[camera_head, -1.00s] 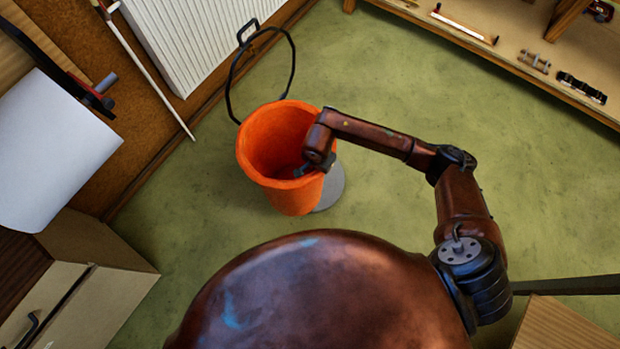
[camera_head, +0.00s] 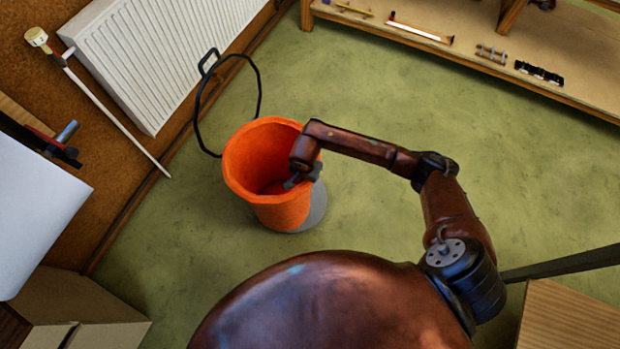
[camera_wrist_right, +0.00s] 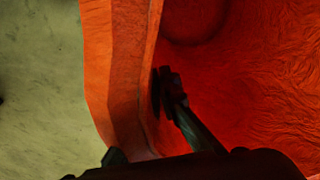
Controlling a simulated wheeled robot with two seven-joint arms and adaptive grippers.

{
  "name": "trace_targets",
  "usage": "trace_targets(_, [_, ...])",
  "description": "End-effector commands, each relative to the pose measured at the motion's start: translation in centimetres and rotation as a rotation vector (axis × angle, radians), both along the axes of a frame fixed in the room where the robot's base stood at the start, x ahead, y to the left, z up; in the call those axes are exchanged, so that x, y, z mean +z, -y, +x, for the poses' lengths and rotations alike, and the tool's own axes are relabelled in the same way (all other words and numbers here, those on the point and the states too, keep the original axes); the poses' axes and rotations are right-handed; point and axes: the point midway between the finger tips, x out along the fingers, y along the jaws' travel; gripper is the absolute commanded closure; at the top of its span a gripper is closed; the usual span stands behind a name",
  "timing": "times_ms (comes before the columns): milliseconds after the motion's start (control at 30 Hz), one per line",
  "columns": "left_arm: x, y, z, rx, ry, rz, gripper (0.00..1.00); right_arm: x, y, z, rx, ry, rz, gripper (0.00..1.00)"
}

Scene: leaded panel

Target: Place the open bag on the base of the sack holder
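The open orange bag (camera_head: 285,215) stands upright, mouth up, near the middle of the head view. The sack holder's round grey base (camera_head: 317,206) shows only partly, at the bag's lower right; the bag hides the rest. I cannot tell whether the bag touches it. The holder's thin black hoop (camera_head: 260,85) rises behind the bag, with a loop handle at its top. My right gripper (camera_head: 303,178) is at the bag's right rim. In the right wrist view the gripper (camera_wrist_right: 140,130) has one finger inside and one outside, shut on the bag wall (camera_wrist_right: 125,75). My left gripper is out of view.
A white radiator (camera_head: 165,55) and a leaning white rod (camera_head: 110,115) line the wall at left. A low wooden shelf (camera_head: 450,65) with small tools runs along the back right. A wooden box (camera_head: 570,315) is at lower right. Green floor is clear right of the bag.

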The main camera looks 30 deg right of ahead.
Motion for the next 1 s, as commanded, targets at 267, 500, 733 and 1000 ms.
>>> trace_targets(267, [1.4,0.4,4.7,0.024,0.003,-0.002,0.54,-4.4,4.5,3.3,-0.003,-0.005,0.002,1.00])
trace_targets(500, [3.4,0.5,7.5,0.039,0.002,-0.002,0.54,-7.0,6.5,4.8,-0.001,-0.001,0.003,1.00])
trace_targets(733, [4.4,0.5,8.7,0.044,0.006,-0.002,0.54,-8.2,7.2,5.4,-0.001,-0.001,0.003,1.00])
trace_targets(1000, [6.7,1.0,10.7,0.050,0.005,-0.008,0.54,-10.8,7.1,5.3,0.001,-0.001,0.004,1.00])
